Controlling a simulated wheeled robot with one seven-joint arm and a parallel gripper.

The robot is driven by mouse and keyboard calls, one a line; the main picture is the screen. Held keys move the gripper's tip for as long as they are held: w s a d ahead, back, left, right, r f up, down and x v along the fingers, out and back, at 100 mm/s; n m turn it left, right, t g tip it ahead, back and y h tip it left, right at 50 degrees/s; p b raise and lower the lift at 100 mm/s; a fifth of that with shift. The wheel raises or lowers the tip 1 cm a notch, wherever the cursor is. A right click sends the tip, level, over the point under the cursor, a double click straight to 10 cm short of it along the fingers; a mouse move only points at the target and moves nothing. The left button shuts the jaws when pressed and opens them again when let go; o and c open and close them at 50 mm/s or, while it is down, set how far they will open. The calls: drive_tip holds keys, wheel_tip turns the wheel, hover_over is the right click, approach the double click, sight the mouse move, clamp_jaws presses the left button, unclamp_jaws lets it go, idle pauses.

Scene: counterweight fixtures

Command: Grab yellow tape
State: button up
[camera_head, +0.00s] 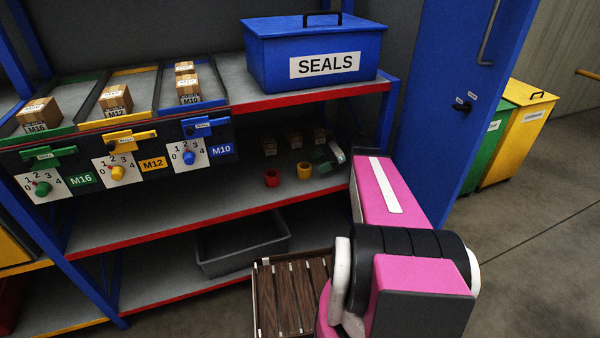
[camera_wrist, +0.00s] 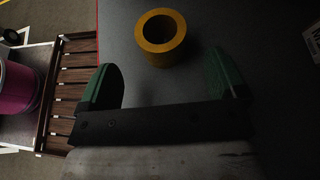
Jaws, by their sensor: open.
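The yellow tape (camera_head: 304,171) is a short ring on the grey middle shelf. In the wrist view the yellow tape (camera_wrist: 160,55) lies just beyond the fingertips, roughly centred between them, with its hole showing. My gripper (camera_wrist: 163,64) is open, with its green fingers spread and nothing between them. In the head view my gripper (camera_head: 325,160) is at the right end of the middle shelf, just right of the tape. My arm hides part of the shelf end there.
A red roll (camera_head: 271,179) sits left of the yellow tape. Small cardboard boxes (camera_head: 297,141) stand behind. The upper shelf with the blue SEALS bin (camera_head: 310,60) overhangs this space. A grey crate (camera_head: 243,250) is below. The middle shelf (camera_head: 160,205) is clear to the left.

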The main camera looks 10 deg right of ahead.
sight(304, 170)
drive_tip(key=shift+w+a+f, duration=0.1)
drive_tip(key=shift+w, duration=0.15)
drive_tip(key=shift+x, duration=3.6)
drive_tip(key=shift+s+f, duration=0.15)
drive_tip(key=shift+f, duration=0.05)
drive_tip(key=shift+c, duration=0.4)
drive_tip(key=c, duration=1)
